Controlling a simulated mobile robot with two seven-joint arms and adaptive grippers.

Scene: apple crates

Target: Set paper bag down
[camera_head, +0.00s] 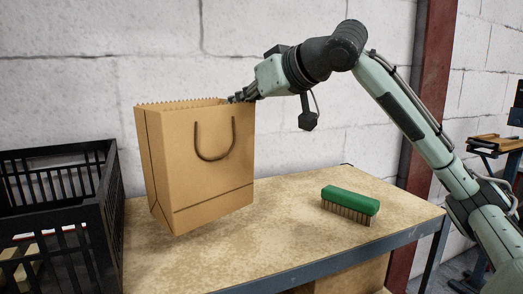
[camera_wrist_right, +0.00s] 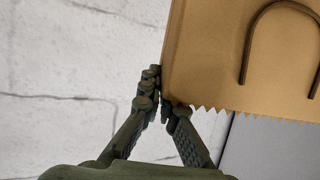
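A brown paper bag (camera_head: 185,170) with a serrated top edge and a dark looped handle hangs upright but slightly tilted, at the left part of the workbench (camera_head: 280,235). Its bottom looks a little above or at the bench top; the exact gap cannot be told. My right gripper (camera_head: 240,97) is at the bag's upper right edge. In the right wrist view, the gripper (camera_wrist_right: 160,95) has its fingers closed on the rim of the paper bag (camera_wrist_right: 220,55). My left gripper is in neither view.
A black slatted crate (camera_head: 110,215) stands left of the bag, with light-coloured items inside. A green brush (camera_head: 350,200) lies on the right part of the bench. Bare bench top lies between bag and brush. A white brick wall (camera_head: 120,60) is behind.

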